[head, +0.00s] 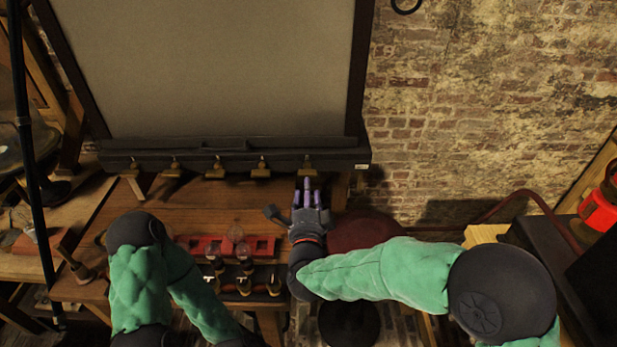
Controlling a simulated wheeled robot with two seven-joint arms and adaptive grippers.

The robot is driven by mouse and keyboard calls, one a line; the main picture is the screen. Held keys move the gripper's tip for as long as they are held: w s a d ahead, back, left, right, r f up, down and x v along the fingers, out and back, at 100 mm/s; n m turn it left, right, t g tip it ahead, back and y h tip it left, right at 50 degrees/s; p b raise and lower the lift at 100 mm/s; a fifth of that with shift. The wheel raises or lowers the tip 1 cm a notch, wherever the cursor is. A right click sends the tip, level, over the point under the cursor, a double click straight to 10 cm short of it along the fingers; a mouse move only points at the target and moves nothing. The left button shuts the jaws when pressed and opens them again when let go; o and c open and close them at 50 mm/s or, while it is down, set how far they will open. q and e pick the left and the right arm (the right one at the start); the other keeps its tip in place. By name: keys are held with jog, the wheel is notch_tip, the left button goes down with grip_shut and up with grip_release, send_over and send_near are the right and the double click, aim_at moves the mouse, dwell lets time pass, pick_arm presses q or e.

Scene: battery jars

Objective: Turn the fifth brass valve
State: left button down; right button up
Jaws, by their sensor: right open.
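A row of small brass valves runs along the dark ledge (225,160) under the large grey panel. The fifth brass valve (308,167) is at the right end of the row. My right gripper (307,186) is open, with its purple fingers pointing up at the fifth valve, just below it in the picture. I cannot tell whether the fingertips touch the valve. The other valves, such as the first (130,171) and the fourth (260,168), stand to the left. My left arm is bent at the lower left, and its gripper is out of view.
A wooden bench (190,212) lies under the ledge. A red rack (262,246) with glass bulbs and several dark bottles (273,285) stand on the bench's near side, left of my right forearm. A dark red round seat (362,232) is right of the gripper.

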aim_at(307, 172)
jog(key=w, duration=0.6)
jog(key=shift+b, duration=0.3)
grip_shut()
